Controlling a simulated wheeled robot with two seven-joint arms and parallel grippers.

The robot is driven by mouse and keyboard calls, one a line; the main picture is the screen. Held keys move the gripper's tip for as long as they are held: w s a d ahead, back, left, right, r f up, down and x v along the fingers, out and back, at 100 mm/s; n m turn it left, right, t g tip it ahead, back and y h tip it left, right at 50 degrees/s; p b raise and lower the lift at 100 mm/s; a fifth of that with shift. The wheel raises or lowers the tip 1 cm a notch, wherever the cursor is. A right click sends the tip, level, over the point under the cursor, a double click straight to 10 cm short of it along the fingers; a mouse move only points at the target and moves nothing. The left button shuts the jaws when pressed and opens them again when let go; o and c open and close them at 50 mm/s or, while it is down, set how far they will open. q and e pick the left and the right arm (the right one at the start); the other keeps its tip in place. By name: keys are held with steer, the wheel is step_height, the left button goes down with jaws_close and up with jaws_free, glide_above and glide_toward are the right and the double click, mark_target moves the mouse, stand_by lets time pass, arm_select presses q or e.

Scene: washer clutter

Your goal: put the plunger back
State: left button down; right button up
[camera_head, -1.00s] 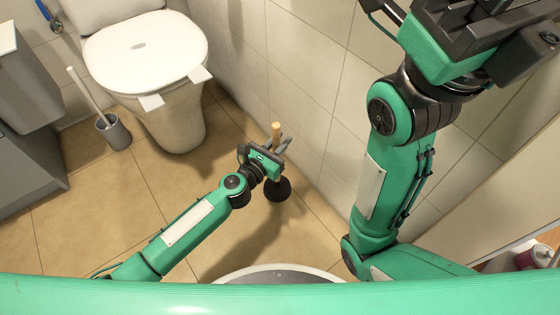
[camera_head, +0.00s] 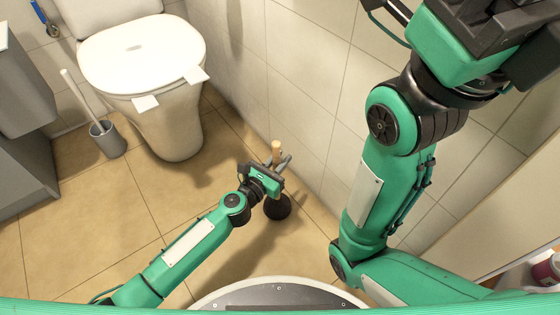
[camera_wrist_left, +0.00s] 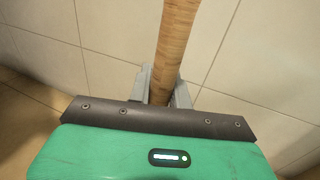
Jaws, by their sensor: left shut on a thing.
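The plunger has a wooden handle (camera_head: 276,148) and a dark rubber cup (camera_head: 278,208). It stands roughly upright by the tiled wall, at the centre right of the head view. My left gripper (camera_head: 284,162) is shut around the handle, below its top end. In the left wrist view the wooden handle (camera_wrist_left: 176,45) runs up between the two grey fingers (camera_wrist_left: 160,88). Whether the cup touches the floor is hard to tell. My right arm is raised at the right of the head view, and its fingertips are not clearly shown.
A white toilet (camera_head: 143,60) stands at the upper left, with a toilet brush in a grey holder (camera_head: 108,140) to its left. A grey cabinet (camera_head: 22,130) is at the left edge. The tiled wall (camera_head: 305,90) runs close beside the plunger. Floor (camera_head: 100,215) at left is clear.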

arm_select(q)
steer(key=shift+f, duration=0.15)
steer(key=c, duration=1.3)
jaws_free()
steer(key=shift+r, duration=0.3)
steer(key=p+v, duration=0.1)
steer(key=v, duration=1.1)
steer(key=shift+f+p, duration=0.1)
steer(key=shift+p, duration=0.25)
